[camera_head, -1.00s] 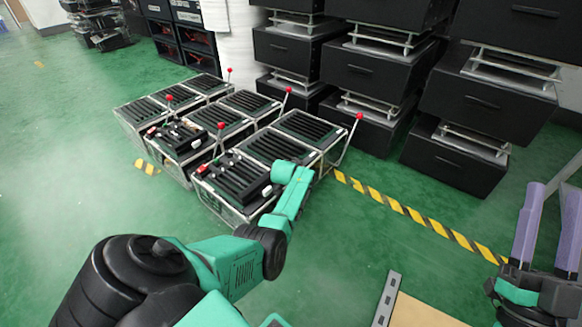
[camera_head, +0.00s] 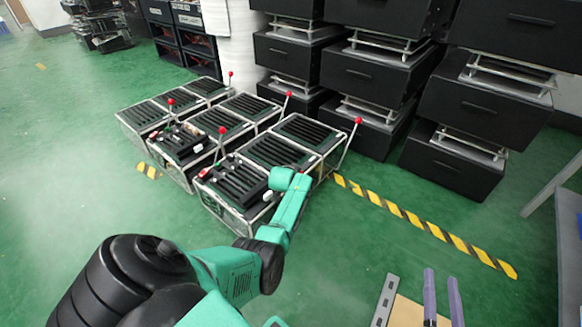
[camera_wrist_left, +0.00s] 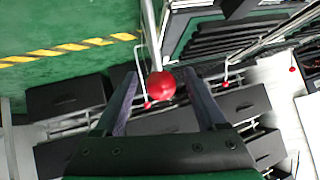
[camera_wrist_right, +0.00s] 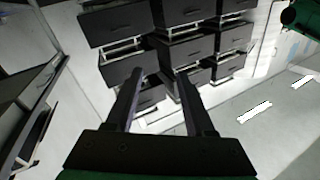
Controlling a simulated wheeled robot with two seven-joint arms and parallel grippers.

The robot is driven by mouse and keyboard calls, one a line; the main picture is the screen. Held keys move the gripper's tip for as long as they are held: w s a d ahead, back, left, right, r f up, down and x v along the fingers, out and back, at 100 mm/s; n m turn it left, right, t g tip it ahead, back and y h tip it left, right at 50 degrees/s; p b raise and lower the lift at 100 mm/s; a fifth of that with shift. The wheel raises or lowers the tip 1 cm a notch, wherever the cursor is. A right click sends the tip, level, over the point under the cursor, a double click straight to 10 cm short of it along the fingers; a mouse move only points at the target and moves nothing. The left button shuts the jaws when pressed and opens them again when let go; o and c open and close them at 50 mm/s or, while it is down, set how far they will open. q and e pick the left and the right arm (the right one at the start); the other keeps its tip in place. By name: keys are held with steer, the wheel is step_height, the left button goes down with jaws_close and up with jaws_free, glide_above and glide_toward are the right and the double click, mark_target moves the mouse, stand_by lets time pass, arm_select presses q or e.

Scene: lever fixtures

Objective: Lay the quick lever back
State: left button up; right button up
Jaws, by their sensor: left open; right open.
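Several upright levers with red knobs stand on the slatted fixtures in the head view; the one at the right (camera_head: 358,121) and one at the front (camera_head: 222,131) are nearest my left arm. No label shows which is the quick lever. In the left wrist view a red knob (camera_wrist_left: 161,85) on a metal rod lies between the fingers of my left gripper (camera_wrist_left: 163,76). The fingers are open, apart on both sides of it. In the head view my left fingers are hidden. My right gripper (camera_head: 441,274) is open and empty at the lower right; it also shows in the right wrist view (camera_wrist_right: 160,75).
Stacked black drawer boxes (camera_head: 467,106) stand behind and right of the fixtures. Black and yellow tape (camera_head: 425,222) runs along the green floor. A tan board (camera_head: 410,312) lies at the bottom edge. Open floor lies left and in front.

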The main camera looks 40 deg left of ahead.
steer(key=s+f+g+p, duration=0.2)
steer(key=s+f+g, duration=0.3)
steer(key=s+f, duration=0.65)
arm_select(q)
steer(key=p+v, duration=0.6)
steer(key=v, duration=0.5)
arm_select(e)
step_height(320, 180, up, 6)
steer(key=w+g, duration=0.1)
steer(key=w, duration=0.1)
steer(key=shift+a+g+h, duration=0.15)
steer(key=shift+g+h, duration=0.15)
steer(key=shift+h, duration=0.1)
steer(key=shift+r, duration=0.1)
arm_select(q)
steer(key=shift+w, duration=0.1)
